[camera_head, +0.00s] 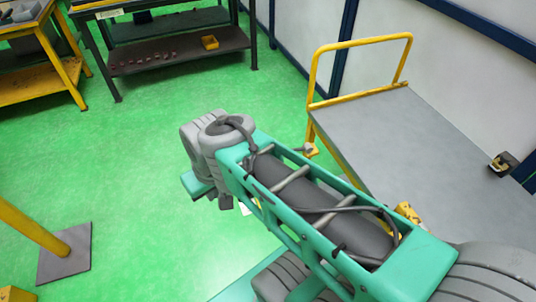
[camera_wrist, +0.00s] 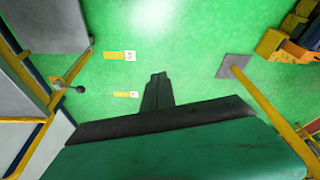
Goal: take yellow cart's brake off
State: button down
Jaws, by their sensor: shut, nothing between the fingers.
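The yellow cart has a tall yellow push handle (camera_head: 313,75) and a flat grey deck (camera_head: 410,125), at the right of the head view. Its deck also shows at the left of the wrist view (camera_wrist: 35,25). A small lever with a ball knob (camera_head: 303,149) sticks out low at the cart's handle end. The wrist view shows the dark knob (camera_wrist: 80,89) left of my fingers and apart from them. I cannot tell the brake's state. My gripper (camera_wrist: 157,76) is shut and empty over the green floor. In the head view, my arm partly hides the cart's near side.
Yellow floor labels (camera_wrist: 119,55) lie below my gripper. A yellow post (camera_head: 30,228) on a grey base plate (camera_head: 65,254) stands at the left. A dark shelf table (camera_head: 180,52) with a small yellow bin (camera_head: 209,42) is at the back. The floor between is clear.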

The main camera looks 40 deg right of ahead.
jog(key=w+d+f+m+t+y+b, duration=0.1)
jog(key=w+d+f+m+t+b, duration=0.1)
jog(key=w+d+f+m+b, duration=0.45)
jog(key=w+d+f+m+t+y+b, duration=0.15)
jog(key=f+m+b, duration=0.35)
jog(key=f, duration=0.5)
jog(key=w+d+f+m+t+y+b, duration=0.15)
jog(key=w+d+f+m+b, duration=0.25)
jog(key=f+m, duration=0.4)
jog(key=s+d+f+m+t+h+b, duration=0.3)
jog(key=d+m+h, duration=0.1)
jog(key=d+m, duration=0.6)
jog(key=s+d+f+m+t+h+b, duration=0.3)
jog(key=d+f+m+t+h, duration=0.1)
jog(key=d+m, duration=0.7)
jog(key=shift+d+f+t+b, duration=0.15)
jog(key=shift+t+b, duration=0.15)
jog(key=shift+w+m, duration=0.1)
jog(key=shift+m, duration=0.15)
